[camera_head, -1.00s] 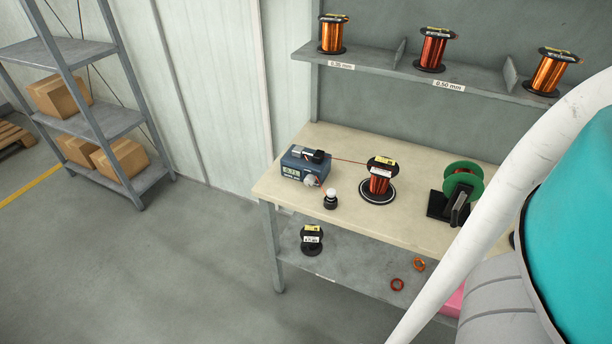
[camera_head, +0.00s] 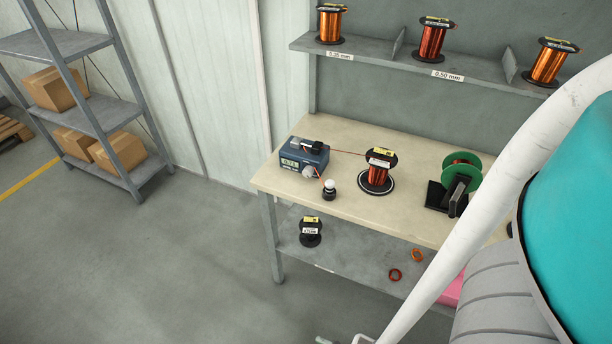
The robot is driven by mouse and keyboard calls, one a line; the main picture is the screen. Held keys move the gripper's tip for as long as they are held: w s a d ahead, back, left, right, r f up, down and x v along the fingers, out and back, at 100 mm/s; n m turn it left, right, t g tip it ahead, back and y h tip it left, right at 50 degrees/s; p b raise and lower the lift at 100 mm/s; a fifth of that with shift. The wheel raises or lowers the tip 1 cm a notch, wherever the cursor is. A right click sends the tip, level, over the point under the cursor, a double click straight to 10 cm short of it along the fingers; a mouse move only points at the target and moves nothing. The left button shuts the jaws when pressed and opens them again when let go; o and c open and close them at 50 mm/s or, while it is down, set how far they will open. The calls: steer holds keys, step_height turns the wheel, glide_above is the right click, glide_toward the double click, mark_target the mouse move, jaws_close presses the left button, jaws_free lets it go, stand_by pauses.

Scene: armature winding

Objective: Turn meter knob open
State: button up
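The meter is a small blue box (camera_head: 291,162) with a lit display, standing at the left end of the workbench. Its pale grey round knob (camera_head: 308,171) is on the lower right of the front face. The knob's exact angle is too small to read. Black parts and a grey piece sit on the meter's top. At the bottom edge, small pale grey parts of what looks like my gripper (camera_head: 343,340) just enter the picture, well below and apart from the meter. The rest is cut off, so its opening is unclear. My white and teal arm fills the right side.
On the workbench (camera_head: 405,222), a small black-and-white post (camera_head: 329,190) stands close to the knob. A copper spool (camera_head: 378,169) and a green winder (camera_head: 461,174) stand further right. Red wire runs from meter to spool. A lower shelf holds a black spool (camera_head: 311,232).

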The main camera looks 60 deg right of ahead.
steer(key=w+d+f+m+g+h, duration=0.2)
steer(key=w+d+f+h, duration=0.1)
steer(key=w+d+f, duration=0.4)
steer(key=m+g+h, duration=1)
steer(key=m+h, duration=0.4)
steer(key=m, duration=0.1)
glide_toward(306, 174)
steer(key=d, duration=0.9)
steer(key=shift+w+d+f, duration=0.1)
steer(key=shift+w+d, duration=0.15)
steer(key=shift+w, duration=0.1)
jaws_close()
